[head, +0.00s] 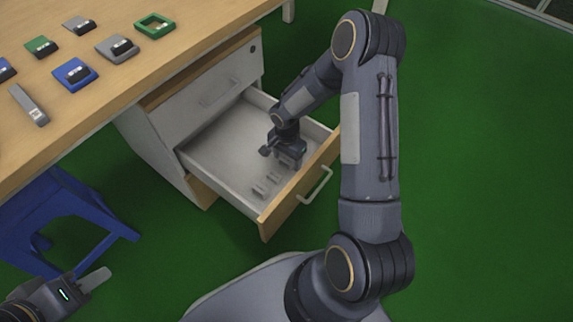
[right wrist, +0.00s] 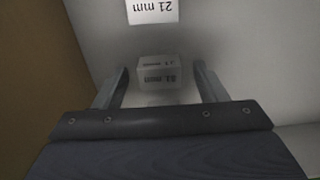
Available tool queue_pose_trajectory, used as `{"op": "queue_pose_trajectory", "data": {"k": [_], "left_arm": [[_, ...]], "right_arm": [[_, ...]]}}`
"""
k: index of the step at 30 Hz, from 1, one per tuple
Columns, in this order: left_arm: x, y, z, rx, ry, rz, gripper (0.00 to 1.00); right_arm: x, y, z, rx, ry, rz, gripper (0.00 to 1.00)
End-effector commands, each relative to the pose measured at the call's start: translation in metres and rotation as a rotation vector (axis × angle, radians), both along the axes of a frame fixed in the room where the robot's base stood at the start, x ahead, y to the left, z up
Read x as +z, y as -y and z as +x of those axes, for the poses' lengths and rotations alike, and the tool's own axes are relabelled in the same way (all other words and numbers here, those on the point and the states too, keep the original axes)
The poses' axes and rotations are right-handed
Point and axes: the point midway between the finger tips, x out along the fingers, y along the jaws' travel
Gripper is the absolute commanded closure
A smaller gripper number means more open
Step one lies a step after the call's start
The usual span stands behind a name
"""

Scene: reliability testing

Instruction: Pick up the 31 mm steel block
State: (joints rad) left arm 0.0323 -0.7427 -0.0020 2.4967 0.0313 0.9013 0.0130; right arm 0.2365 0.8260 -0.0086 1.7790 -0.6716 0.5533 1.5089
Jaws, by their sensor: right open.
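A small grey steel block (right wrist: 159,76) lies in the drawer, between my right gripper's two fingers in the right wrist view. Its face carries a marking that appears upside down and is too small to read surely. My right gripper (right wrist: 161,68) is open, with a visible gap on either side of the block. In the head view my right gripper (head: 279,158) reaches down into the open drawer (head: 215,152) and hides part of its floor. My left gripper (head: 88,279) is at the bottom left, away from the drawer; its jaw gap is not clear.
Several small grey blocks (head: 259,190) lie near the drawer's front. A white label (right wrist: 152,10) reading "21 mm" upside down is on the drawer floor. The wooden drawer front and side walls are close around. The desk (head: 120,75) holds several coloured pieces. A blue stool (head: 70,215) stands left.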

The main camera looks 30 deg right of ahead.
Motion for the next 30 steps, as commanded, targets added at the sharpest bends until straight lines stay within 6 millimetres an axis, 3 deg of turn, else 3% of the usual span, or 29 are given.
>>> {"op": "queue_pose_trajectory", "data": {"k": [9,22,30], "left_arm": [[-0.0020,-0.0001,0.0001,0.000,0.000,0.000,0.64],[-0.0020,0.0000,0.0000,0.000,0.000,0.000,0.64],[0.0001,-0.0001,0.0000,0.000,0.000,0.000,0.64]], "right_arm": [[-0.0056,0.0002,0.0004,0.000,0.001,-0.001,0.35],[-0.0054,0.0002,0.0003,0.000,0.001,-0.001,0.91],[-0.0011,0.0002,0.0008,0.000,0.002,0.000,0.91]]}}
